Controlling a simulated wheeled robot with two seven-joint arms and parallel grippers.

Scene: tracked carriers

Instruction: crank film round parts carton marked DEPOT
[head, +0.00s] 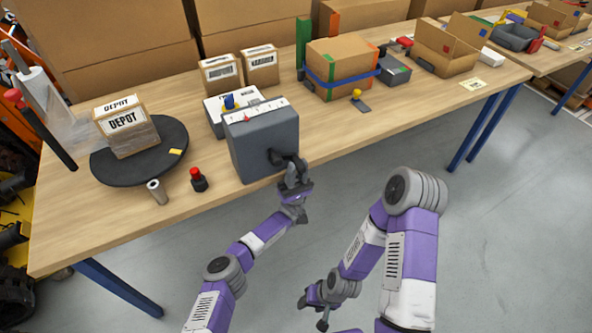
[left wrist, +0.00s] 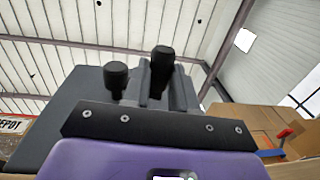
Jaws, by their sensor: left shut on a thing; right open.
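The parts carton (head: 128,128) with DEPOT labels stands upright on a round black turntable (head: 105,172) at the left of the bench. Clear film runs from the film roll (head: 36,88) on its post to the carton, and its lower part looks wrapped. A grey crank box (head: 258,148) with a white scale and red pointer on top stands right of the turntable. My left gripper (head: 293,174) is shut on the dark crank handle (head: 280,157) at the box's front right side; the exact grip is partly hidden. My right gripper (head: 321,304) is open and empty, below the bench edge.
A red-topped button (head: 198,179) and a small metal cylinder (head: 157,192) stand near the front edge. Two small cartons (head: 220,76) stand behind. A strapped carton (head: 338,70) and an open carton (head: 443,50) are to the right. The front right bench top is mostly clear.

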